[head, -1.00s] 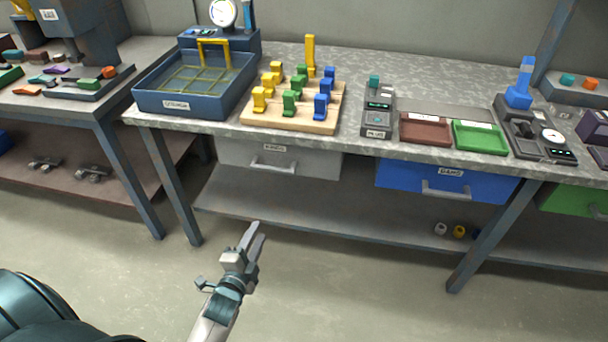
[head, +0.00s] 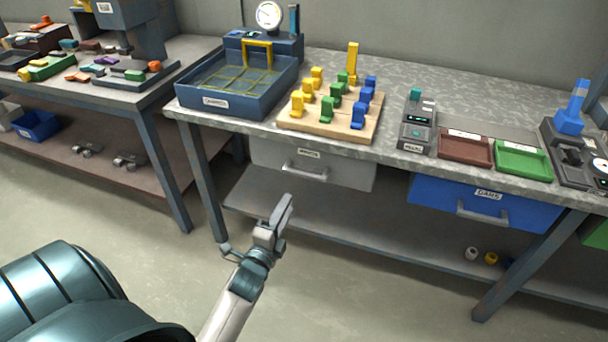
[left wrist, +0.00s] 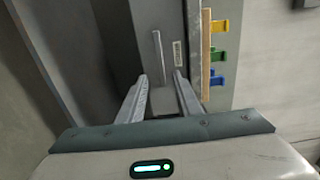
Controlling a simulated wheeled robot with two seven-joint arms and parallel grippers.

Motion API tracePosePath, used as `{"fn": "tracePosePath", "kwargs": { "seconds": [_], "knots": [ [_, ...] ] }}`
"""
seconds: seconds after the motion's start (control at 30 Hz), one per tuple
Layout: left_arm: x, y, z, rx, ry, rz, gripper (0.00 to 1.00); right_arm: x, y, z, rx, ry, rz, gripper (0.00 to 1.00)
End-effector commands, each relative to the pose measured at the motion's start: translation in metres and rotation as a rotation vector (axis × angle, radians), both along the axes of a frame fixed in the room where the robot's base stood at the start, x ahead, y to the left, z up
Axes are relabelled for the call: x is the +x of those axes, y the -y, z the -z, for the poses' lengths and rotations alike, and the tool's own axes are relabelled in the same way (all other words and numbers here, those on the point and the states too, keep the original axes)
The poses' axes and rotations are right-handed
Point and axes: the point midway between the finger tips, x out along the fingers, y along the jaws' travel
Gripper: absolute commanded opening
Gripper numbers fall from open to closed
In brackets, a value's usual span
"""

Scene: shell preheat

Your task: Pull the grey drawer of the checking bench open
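The grey drawer (head: 345,175) hangs under the checking bench (head: 390,85) at its left part and looks closed. It has a white label and a bar handle (head: 305,173). My left gripper (head: 287,202) is in front of and below the handle in the head view, with nothing held. In the left wrist view, my left gripper's fingers (left wrist: 160,74) are spread apart. The drawer handle (left wrist: 157,52) appears upright there, just beyond the fingertips and lined up with the gap. The grey drawer front (left wrist: 172,22) lies behind it. My right gripper is out of view.
A blue drawer (head: 530,212) is to the right under the bench. A lower shelf (head: 400,250) runs beneath. A wooden peg board (head: 340,132) and a blue tray (head: 250,105) stand on top. A bench leg (head: 205,180) is left of the drawer. The floor in front is clear.

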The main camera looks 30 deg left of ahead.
Motion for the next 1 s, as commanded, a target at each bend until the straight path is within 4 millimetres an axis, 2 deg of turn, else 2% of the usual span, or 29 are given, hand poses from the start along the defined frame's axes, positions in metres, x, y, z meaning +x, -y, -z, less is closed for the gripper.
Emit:
{"fn": "tracePosePath", "kwargs": {
  "seconds": [0.7,1.0],
  "knots": [
    [0.12,-0.029,-0.001,0.0,0.001,0.0,0.31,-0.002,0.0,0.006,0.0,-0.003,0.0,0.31],
    [0.144,-0.034,0.0,-0.001,0.0,0.0,0.31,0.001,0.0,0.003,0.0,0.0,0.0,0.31]
  ]
}}
